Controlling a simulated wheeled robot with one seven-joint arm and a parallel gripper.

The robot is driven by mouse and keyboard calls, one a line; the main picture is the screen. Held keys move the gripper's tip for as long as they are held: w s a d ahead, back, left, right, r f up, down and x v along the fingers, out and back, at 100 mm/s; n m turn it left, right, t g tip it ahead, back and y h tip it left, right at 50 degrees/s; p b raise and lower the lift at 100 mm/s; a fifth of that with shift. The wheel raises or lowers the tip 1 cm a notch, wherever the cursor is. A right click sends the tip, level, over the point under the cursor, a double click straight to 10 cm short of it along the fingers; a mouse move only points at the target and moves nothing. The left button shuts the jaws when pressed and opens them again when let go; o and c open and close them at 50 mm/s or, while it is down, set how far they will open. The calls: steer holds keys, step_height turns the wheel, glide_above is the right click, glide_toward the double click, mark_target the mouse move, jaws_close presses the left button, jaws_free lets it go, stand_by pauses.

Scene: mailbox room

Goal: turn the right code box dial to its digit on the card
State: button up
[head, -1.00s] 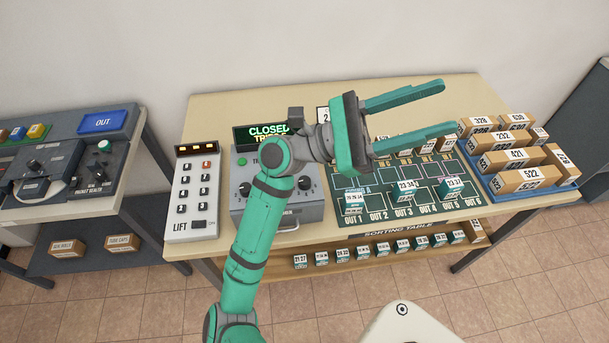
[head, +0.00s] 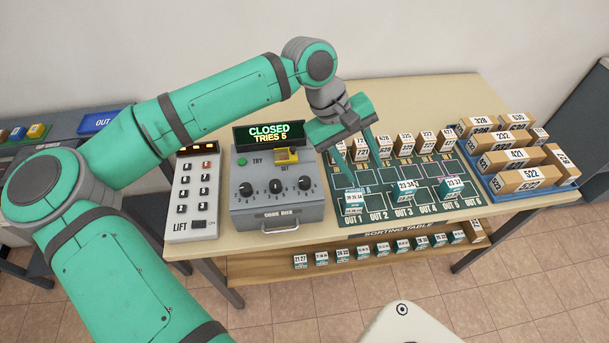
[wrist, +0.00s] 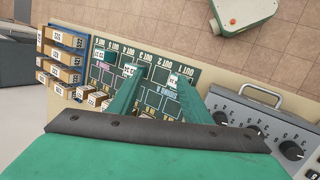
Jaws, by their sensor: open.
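The grey code box (head: 278,211) stands on the table with three black dials in a row. Its right dial (head: 305,184) has a light pointer mark that looks roughly upward; the exact digit is too small to read. In the wrist view the same right dial (wrist: 220,116) is the leftmost of the three. The display (head: 269,134) reads CLOSED, TRIES 5. My gripper (head: 364,172) is open and empty, pointing down above the sorting mat, to the right of the box and apart from the dial. It also shows in the wrist view (wrist: 157,80). No card with the code is readable.
A yellow part (head: 286,156) sits above the SET label. The white LIFT keypad (head: 193,190) stands left of the box. The sorting mat (head: 420,212) holds several small boxes, close to my fingers. A blue tray (head: 545,198) of parcels is at the right.

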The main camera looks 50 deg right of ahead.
mark_target(305, 180)
steer(key=w+a+m+t+y, duration=0.1)
steer(key=w+a+t+y, duration=0.3)
steer(key=w, duration=0.7)
steer(key=shift+t+h, duration=0.4)
steer(key=shift+h, duration=0.2)
steer(key=f, duration=0.3)
steer(key=a+f, duration=0.1)
steer(key=f, duration=0.5)
steer(key=shift+w+a+f, duration=0.2)
steer(key=shift+f, duration=0.2)
steer(key=shift+c, duration=0.7)
steer(key=c, duration=0.9)
